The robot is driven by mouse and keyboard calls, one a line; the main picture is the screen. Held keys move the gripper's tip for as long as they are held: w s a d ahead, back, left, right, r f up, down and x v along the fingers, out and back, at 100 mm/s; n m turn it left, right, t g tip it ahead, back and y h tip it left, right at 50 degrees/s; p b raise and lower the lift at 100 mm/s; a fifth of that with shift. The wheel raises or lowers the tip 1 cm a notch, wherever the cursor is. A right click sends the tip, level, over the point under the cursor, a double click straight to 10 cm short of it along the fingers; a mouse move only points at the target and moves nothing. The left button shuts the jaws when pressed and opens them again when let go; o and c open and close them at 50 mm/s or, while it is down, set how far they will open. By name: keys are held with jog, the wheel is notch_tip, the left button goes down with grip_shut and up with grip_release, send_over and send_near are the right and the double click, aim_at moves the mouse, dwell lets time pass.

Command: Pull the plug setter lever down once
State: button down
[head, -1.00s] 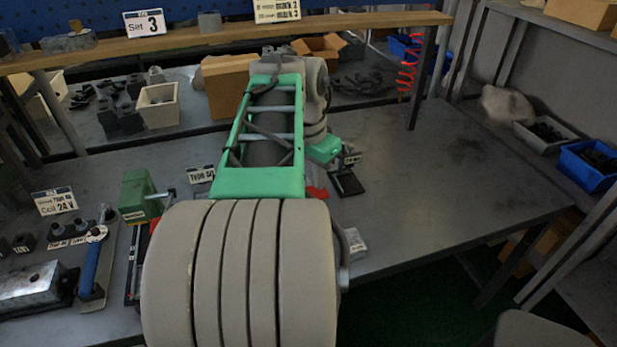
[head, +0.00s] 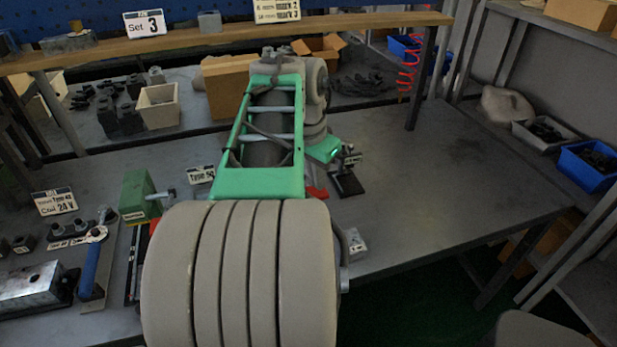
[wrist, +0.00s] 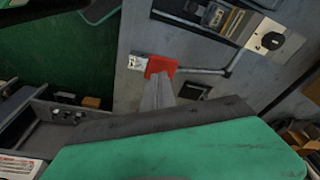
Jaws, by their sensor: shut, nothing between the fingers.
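In the wrist view, a red block (wrist: 160,66) that looks like the lever's grip sits at the end of a thin grey rod (wrist: 203,71). The rod runs right and bends up toward a pale plate with a black knob (wrist: 270,40). My gripper (wrist: 158,82) is shut and empty. Its grey fingertips are at the lower edge of the red block; I cannot tell whether they touch. In the head view, a red part (head: 317,192) shows beside my arm's green link. My arm hides most of the setter, and my fingertips are hidden there.
A small black-based stand (head: 347,184) is just right of my arm. A green block with a handle (head: 138,196) and a blue-handled tool (head: 89,266) lie left. A small grey block (head: 355,244) is near the front edge. The table's right side is clear.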

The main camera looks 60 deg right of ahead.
dwell(0.4)
notch_tip(320, 180, down, 11)
jog(key=b, duration=0.9)
notch_tip(320, 180, up, 14)
jog(key=p, duration=1.1)
jog(key=shift+r, duration=0.1)
